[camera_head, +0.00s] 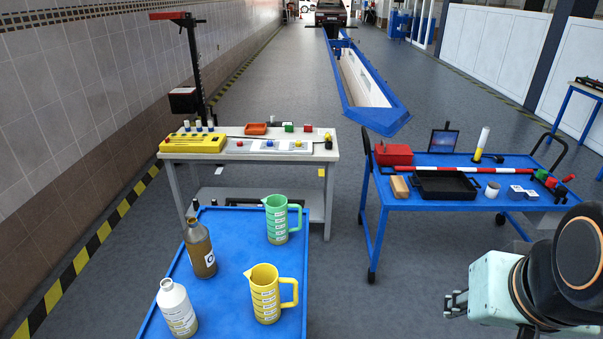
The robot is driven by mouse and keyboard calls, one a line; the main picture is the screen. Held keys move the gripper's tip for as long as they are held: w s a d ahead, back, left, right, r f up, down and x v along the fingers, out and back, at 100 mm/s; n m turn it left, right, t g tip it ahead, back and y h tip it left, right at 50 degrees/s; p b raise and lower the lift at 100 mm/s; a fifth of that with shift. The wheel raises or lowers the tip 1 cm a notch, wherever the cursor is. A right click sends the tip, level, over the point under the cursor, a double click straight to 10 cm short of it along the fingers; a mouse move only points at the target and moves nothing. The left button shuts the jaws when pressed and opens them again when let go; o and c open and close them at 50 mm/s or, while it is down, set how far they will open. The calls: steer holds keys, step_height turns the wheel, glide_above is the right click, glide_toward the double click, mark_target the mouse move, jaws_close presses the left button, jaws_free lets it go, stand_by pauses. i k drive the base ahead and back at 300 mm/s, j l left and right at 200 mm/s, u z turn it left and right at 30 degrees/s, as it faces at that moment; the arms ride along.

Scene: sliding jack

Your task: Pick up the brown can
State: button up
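My gripper (452,304) is at the lower right, well to the right of that table and apart from the brown container. Its fingers are small and dark in this view, and I cannot tell how far apart they are. I see nothing held in it.
A white bottle (177,311), a yellow jug (266,296) and a green jug (277,222) stand near the brown container. A blue cart (430,203) with a black tray is at right. A workbench (262,157) stands behind. Grey floor lies between.

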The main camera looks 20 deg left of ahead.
mark_target(196, 237)
steer(key=i+l+z, duration=0.2)
steer(key=l, duration=0.15)
steer(key=i+l+z, duration=0.2)
steer(key=l, duration=0.15)
steer(key=i+l+u, duration=0.4)
steer(key=i+l, duration=0.15)
steer(key=i+u, duration=0.15)
steer(key=u, duration=0.25)
steer(key=i+u, duration=0.15)
steer(key=u, duration=0.3)
steer(key=i+u, duration=0.15)
steer(key=u, duration=0.25)
steer(key=i+u, duration=0.1)
steer(key=u, duration=0.75)
steer(key=i+u, duration=0.15)
steer(key=u, duration=0.3)
